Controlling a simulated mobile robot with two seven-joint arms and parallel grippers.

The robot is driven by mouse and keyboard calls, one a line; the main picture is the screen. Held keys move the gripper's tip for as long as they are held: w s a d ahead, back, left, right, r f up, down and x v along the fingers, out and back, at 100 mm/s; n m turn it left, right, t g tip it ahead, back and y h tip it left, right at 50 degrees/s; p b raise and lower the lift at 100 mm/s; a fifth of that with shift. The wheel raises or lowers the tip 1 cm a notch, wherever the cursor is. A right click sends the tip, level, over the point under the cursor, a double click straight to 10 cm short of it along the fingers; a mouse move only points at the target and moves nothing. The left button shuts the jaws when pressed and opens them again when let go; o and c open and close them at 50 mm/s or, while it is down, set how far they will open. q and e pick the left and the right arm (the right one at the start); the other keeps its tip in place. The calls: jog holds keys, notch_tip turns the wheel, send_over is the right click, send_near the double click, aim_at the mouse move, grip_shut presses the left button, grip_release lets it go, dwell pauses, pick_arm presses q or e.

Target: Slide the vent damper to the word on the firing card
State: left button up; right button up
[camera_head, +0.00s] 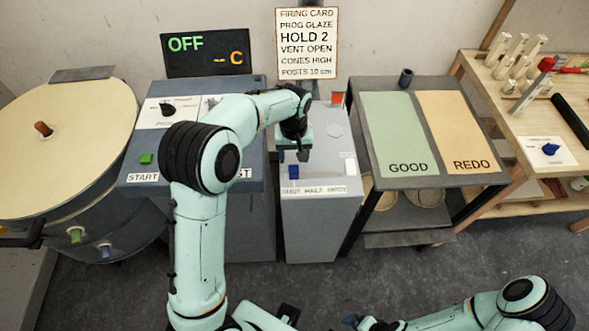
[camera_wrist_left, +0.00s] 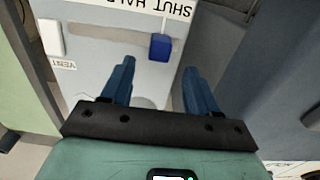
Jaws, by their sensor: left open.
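The firing card (camera_head: 307,43) hangs on the back wall and reads VENT OPEN. The vent damper's blue knob (camera_head: 293,172) sits at the left end of its slot on the grey cabinet, above the word SHUT on the label strip (camera_head: 314,190). The knob also shows in the left wrist view (camera_wrist_left: 160,47), beyond the fingertips. My left gripper (camera_head: 293,156) is open and empty, pointing down just behind the knob; no contact is visible. Its two blue fingers (camera_wrist_left: 158,80) are spread apart. My right gripper (camera_head: 365,322) is low at the bottom edge, its jaws unclear.
A white block (camera_head: 350,168) stands at the right of the cabinet top. The kiln controller (camera_head: 141,160) is left of it, with the OFF display (camera_head: 205,49) behind. A table with GOOD (camera_head: 395,120) and REDO (camera_head: 452,120) mats stands right.

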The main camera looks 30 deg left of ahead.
aim_at(294, 169)
pick_arm(q)
notch_tip(294, 169, down, 8)
jog(key=shift+f, duration=0.25)
pick_arm(e)
jog(key=shift+s+f, duration=0.15)
jog(key=shift+f, duration=0.15)
